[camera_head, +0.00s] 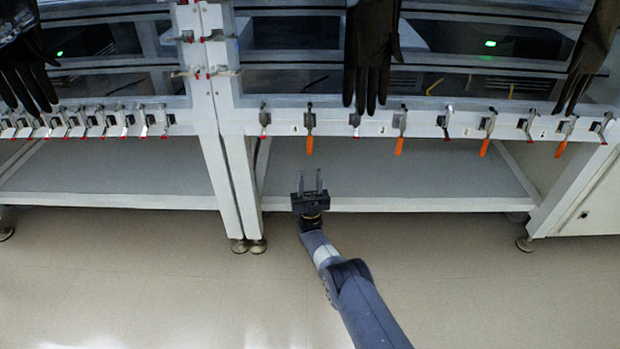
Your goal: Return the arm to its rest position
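My gripper (309,182) is at the middle of the head view, at the end of my arm (350,285), which reaches up from the bottom edge. Its two fingers point up in the picture, towards the glovebox row, with a gap between them. Nothing shows between the fingers. The gripper appears in front of the front edge of the grey lower shelf (400,170). I cannot tell how far it is from the shelf.
Black gloves (371,60) hang from the glovebox fronts. Clamps, several with orange handles (309,145), line the ledge above the shelf. White legs (232,180) stand left of my gripper. The pale floor (150,280) is clear around my arm.

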